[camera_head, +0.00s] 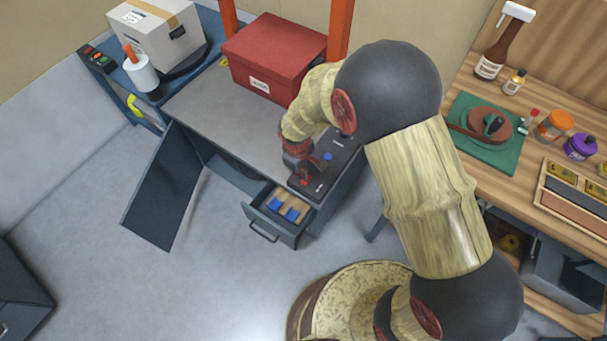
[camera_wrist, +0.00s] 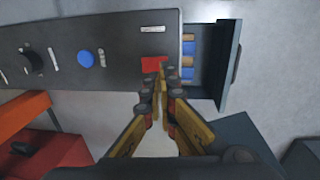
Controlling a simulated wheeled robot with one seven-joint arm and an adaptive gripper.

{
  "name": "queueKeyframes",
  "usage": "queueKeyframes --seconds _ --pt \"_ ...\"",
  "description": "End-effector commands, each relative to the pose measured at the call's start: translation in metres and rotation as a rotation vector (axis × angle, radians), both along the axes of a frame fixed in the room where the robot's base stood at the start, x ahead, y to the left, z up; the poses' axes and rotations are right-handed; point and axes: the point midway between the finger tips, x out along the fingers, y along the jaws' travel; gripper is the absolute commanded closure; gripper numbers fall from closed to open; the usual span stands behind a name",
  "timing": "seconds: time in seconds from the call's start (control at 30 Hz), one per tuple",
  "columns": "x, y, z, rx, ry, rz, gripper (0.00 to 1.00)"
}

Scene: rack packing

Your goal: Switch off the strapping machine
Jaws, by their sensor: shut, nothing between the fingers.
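The strapping machine has a grey top (camera_head: 215,112) and an orange arch (camera_head: 340,32). Its dark control panel (camera_head: 342,160) lies at the top's right end and fills the upper part of the wrist view (camera_wrist: 120,45). The panel bears a black knob (camera_wrist: 35,60), a round blue button (camera_wrist: 86,58) and a red rectangular switch (camera_wrist: 150,64) near the drawer end. My gripper (camera_wrist: 166,74) is shut and empty, its tips at or just over the red switch's edge; I cannot tell if they touch. In the head view my gripper (camera_head: 304,176) partly hides the panel.
An open drawer (camera_head: 270,230) with blue and tan items juts below the panel. A cabinet door (camera_head: 165,190) hangs open at left. A red box (camera_head: 273,50) stands by the arch. A wooden bench (camera_head: 525,195) with bottles and jars is at right.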

Motion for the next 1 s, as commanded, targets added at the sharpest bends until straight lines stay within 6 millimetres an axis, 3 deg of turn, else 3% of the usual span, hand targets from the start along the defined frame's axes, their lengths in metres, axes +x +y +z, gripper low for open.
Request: queueKeyframes --seconds 0.03,0.1,0.4,0.6,1.0 --pt "-0.001 0.001 0.018 0.001 -0.003 0.001 1.0" --pt "-0.002 0.003 0.033 0.001 -0.003 0.001 1.0" --pt "-0.008 0.006 0.084 0.001 -0.002 0.0 1.0" --pt "-0.01 0.007 0.096 -0.001 0.001 0.0 1.0" --pt "-0.01 0.007 0.097 -0.001 0.001 0.0 1.0"
